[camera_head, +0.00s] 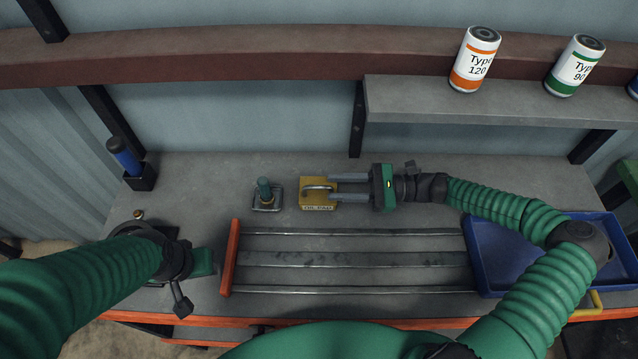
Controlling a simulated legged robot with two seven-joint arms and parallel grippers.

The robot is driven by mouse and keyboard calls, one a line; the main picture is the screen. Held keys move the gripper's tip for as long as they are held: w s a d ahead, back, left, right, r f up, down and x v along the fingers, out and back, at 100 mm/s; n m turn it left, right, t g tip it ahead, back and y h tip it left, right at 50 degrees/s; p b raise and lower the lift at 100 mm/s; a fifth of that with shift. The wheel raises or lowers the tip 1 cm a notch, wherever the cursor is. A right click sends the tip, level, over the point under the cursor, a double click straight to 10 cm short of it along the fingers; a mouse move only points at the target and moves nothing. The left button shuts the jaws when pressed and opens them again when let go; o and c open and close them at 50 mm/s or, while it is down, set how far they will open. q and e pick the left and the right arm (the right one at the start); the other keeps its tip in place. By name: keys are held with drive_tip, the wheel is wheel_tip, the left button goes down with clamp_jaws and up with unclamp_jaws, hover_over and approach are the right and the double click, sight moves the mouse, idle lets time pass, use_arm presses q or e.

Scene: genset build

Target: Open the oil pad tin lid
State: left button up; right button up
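The oil pad tin (318,205) is a small yellow box with dark lettering on its front, standing on the grey bench. A grey handle bar runs across its top, and its lid looks shut. My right gripper (333,188) comes in from the right with its two grey fingers apart. Its fingertips reach the tin's right edge, one toward the back and one toward the front. I cannot tell whether they touch it. My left gripper (203,262) is low over the bench's left part, away from the tin. Its fingers are not clearly visible.
A green-topped post on a small base (265,193) stands just left of the tin. A rail rack with an orange end bar (230,258) lies in front. A blue tray (492,290) is at right. A blue cylinder in a black holder (124,155) stands back left. Cans (475,60) stand on the shelf.

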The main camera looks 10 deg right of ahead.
sight(330, 187)
drive_tip(key=a, duration=0.3)
drive_tip(key=w+a, duration=0.1)
drive_tip(key=a, duration=0.1)
drive_tip(key=shift+a, duration=0.1)
drive_tip(key=shift+s, duration=0.1)
clamp_jaws()
drive_tip(key=shift+d, duration=0.2)
idle(0.9)
